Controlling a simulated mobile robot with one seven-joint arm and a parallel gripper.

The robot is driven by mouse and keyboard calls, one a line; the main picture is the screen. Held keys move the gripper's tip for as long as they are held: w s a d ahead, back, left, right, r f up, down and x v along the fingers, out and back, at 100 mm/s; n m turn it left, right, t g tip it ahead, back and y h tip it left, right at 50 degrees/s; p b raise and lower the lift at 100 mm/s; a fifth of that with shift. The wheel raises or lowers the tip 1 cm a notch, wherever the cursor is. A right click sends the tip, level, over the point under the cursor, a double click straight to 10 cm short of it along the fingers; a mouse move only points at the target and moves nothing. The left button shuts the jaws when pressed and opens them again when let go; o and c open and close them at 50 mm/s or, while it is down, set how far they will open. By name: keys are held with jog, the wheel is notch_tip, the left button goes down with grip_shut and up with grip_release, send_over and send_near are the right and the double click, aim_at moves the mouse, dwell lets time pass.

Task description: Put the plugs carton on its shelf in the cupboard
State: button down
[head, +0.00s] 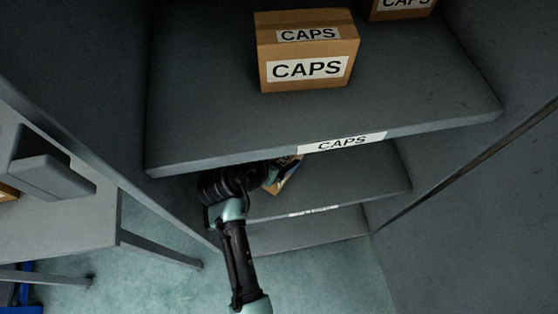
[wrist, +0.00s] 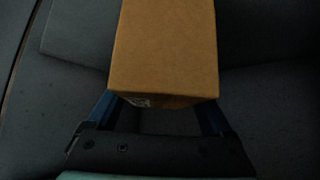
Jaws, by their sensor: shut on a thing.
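My gripper (wrist: 165,115) is shut on a brown carton (wrist: 165,50), which fills the upper middle of the wrist view between the two blue fingers. In the head view a small part of this carton (head: 287,178) shows below the front edge of the upper shelf, at the end of my arm. Its label is not readable, so I cannot tell from the frames that it says plugs. The cupboard's upper shelf (head: 420,110) bears a CAPS label. The middle shelf (head: 355,195) lies below it, mostly hidden. I cannot tell whether the carton touches that shelf.
A CAPS carton (head: 308,55) stands on the upper shelf, with another CAPS carton (head: 402,8) behind it at right. The cupboard's right side (head: 470,200) bounds the space. A grey table (head: 60,210) stands at left.

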jog(key=shift+w+f+b, duration=0.15)
jog(key=shift+f+b, duration=0.45)
jog(key=shift+f, duration=1.05)
jog(key=shift+f, duration=0.1)
grip_release()
jog(key=shift+f, duration=0.1)
jog(key=shift+s+a+r, duration=0.1)
jog(key=shift+s+r, duration=0.1)
jog(key=shift+r, duration=0.15)
jog(key=p+v, duration=0.3)
jog(key=v, duration=0.8)
jog(key=shift+s, duration=0.25)
jog(key=shift+a+r, duration=0.1)
jog(key=shift+a, duration=0.05)
